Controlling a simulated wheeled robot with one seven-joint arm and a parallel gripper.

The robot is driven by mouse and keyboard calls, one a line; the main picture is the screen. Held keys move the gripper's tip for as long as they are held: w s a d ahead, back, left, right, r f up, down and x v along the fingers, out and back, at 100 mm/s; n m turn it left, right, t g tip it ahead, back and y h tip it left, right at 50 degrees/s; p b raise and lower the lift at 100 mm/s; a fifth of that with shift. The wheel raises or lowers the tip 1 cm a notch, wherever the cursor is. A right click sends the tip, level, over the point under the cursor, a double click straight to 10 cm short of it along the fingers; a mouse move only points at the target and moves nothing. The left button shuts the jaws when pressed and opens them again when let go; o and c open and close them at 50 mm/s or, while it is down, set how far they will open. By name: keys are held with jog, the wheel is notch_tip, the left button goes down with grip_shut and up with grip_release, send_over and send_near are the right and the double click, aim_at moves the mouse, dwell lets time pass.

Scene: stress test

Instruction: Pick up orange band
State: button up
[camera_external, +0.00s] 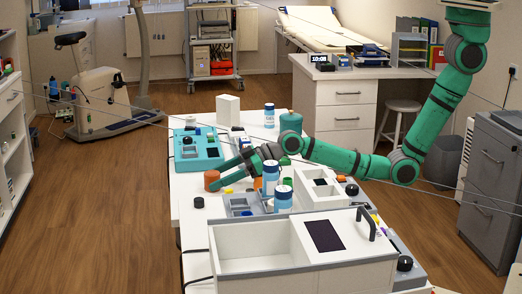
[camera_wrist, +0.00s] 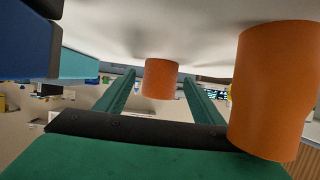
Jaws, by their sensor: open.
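A short orange cylinder (camera_external: 212,181), likely the orange band, stands near the left edge of the white table. My gripper (camera_external: 222,175) reaches leftward low over the table, its fingers open and pointing at this cylinder. In the wrist view an orange cylinder (camera_wrist: 160,80) shows between the tips of my open fingers (camera_wrist: 159,76), with a gap on each side. A larger, nearer orange cylinder (camera_wrist: 274,90) stands beside the right finger in that view. Another orange piece (camera_external: 258,184) shows beside my gripper, partly hidden.
A teal device (camera_external: 197,155) lies behind my fingers. Blue-and-white bottles (camera_external: 283,199) and a grey tray (camera_external: 240,206) stand close in front. A black knob (camera_external: 199,202) is near the left edge. A large white open box (camera_external: 250,245) fills the front.

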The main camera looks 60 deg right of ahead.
jog(key=c, duration=1.1)
jog(key=shift+c, duration=0.2)
jog(key=shift+r, duration=0.15)
